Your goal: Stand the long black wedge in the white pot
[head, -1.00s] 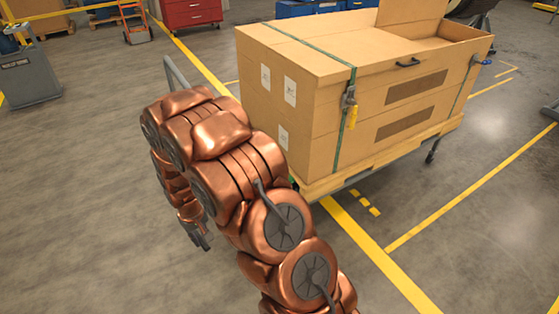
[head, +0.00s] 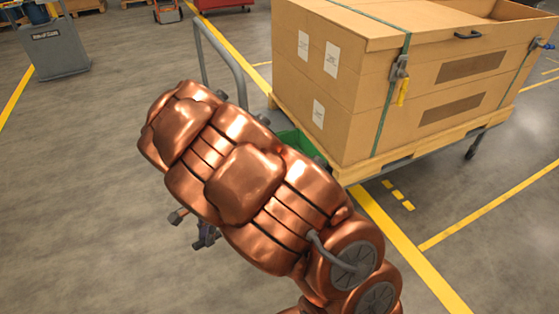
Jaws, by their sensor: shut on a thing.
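My gripper (head: 205,236) shows only as a small dark piece below my copper arm, over the bare floor. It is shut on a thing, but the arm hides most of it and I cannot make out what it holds. I see neither the long black wedge nor the white pot in the head view.
A large cardboard crate (head: 365,95) stands on a wooden pallet (head: 385,165) on a cart with a grey handle (head: 238,62). Something green (head: 295,142) shows partly behind my arm. A grey cabinet (head: 55,45) stands at the far left. The floor at left is clear.

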